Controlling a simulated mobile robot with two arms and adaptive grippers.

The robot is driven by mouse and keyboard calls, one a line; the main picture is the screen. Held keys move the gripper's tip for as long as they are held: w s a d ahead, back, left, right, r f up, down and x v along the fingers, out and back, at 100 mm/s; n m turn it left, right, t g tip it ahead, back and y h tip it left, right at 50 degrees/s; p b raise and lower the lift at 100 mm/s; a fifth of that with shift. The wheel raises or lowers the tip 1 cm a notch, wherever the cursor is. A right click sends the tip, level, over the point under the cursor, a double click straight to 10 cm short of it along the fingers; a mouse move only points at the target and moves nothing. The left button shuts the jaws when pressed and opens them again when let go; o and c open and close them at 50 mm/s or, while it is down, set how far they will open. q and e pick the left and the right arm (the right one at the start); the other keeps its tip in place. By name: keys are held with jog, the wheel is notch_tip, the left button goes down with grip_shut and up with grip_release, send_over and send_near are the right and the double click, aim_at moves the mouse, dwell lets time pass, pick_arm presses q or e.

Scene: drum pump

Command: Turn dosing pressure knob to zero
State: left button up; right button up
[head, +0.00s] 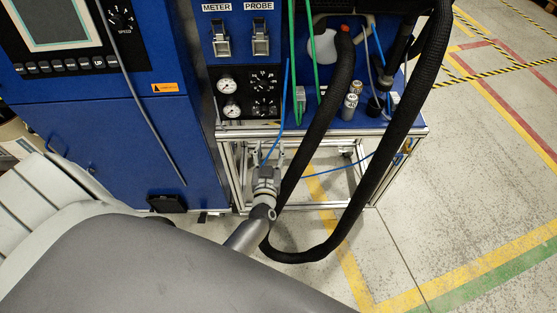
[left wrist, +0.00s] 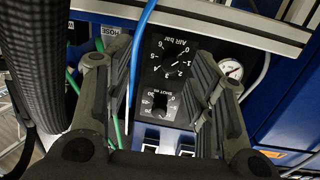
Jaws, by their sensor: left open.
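A black panel carries two round black dials. The one marked "AIR bar" (left wrist: 172,62), its scale in bar, is the lower dial in the head view (head: 263,108). Its pointer setting is too small to read surely. The other dial, with a partly readable label, shows in the left wrist view (left wrist: 160,106) and above in the head view (head: 263,80). My left gripper (head: 268,150) is open and empty, below the panel in the head view. In the left wrist view its fingers (left wrist: 160,65) flank the panel, apart from the dials. My right gripper is out of view.
Two gauges (head: 230,98) sit beside the dials. A blue hose (left wrist: 140,45) crosses in front of the panel's edge near my left fingers. A thick black hose (head: 330,130) loops close to the right of my left gripper.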

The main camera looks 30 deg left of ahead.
pick_arm(q)
jog(key=s+d+f+m+g+h+b, duration=0.1)
jog(key=s+d+f+m+h+b, duration=0.1)
jog(key=f, duration=0.7)
jog(key=s+d+f+m+g+h+b, duration=0.1)
jog(key=s+d+f+m+h, duration=0.1)
jog(key=s+d+f, duration=0.3)
jog(key=shift+d+f+g+h+b, duration=0.15)
jog(key=shift+f+g+h+b, duration=0.5)
jog(key=shift+f, duration=1.6)
jog(key=shift+s+t+h+p, duration=0.1)
jog(key=shift+t+h+p, duration=0.15)
jog(key=shift+p, duration=0.05)
jog(key=s+d+f+m+g+h, duration=0.1)
jog(key=s+f+g, duration=0.2)
jog(key=s+f, duration=0.5)
jog(key=s+d+f+m+g+h, duration=0.1)
jog(key=s+d+f+g+h, duration=0.15)
jog(key=s+f, duration=0.6)
jog(key=s+a+f+g+y, duration=0.1)
jog(key=s+a+g, duration=0.1)
jog(key=s, duration=0.8)
jog(key=s+a+f+m+g, duration=0.1)
jog(key=s+g, duration=0.3)
jog(key=s, duration=0.5)
jog(key=shift+s+a+f+y, duration=0.35)
jog(key=shift+s+a+f, duration=0.05)
jog(key=shift+a, duration=0.15)
